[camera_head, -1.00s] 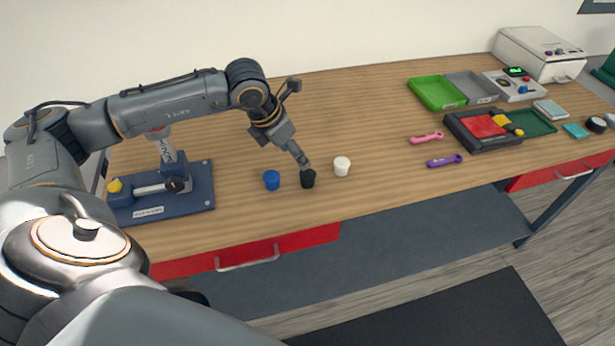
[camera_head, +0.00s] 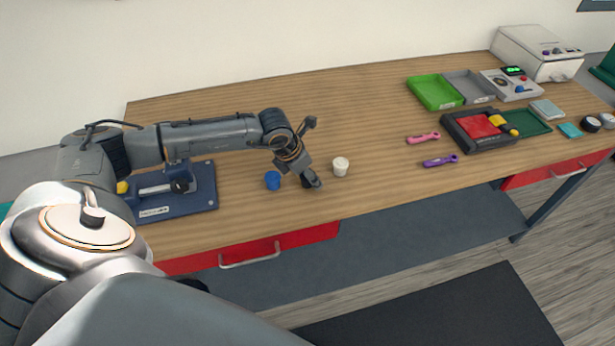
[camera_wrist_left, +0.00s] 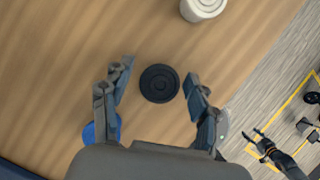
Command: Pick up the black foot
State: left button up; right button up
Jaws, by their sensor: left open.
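The black foot (camera_wrist_left: 159,83) is a small round cap standing on the wooden table (camera_wrist_left: 60,60). In the left wrist view it sits between and slightly beyond the two fingers of my left gripper (camera_wrist_left: 158,80), which is open with a gap on each side. In the head view my left gripper (camera_head: 312,181) comes down over the foot and hides most or all of it.
A blue foot (camera_head: 273,180) stands close on the left and a white foot (camera_head: 340,166) close on the right. A dark blue fixture (camera_head: 180,190) lies further left. Pink (camera_head: 424,138) and purple (camera_head: 440,161) tools lie right. The table's front edge is near.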

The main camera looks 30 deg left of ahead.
pick_arm(q)
jog(key=c, duration=1.2)
jog(key=shift+r, duration=0.15)
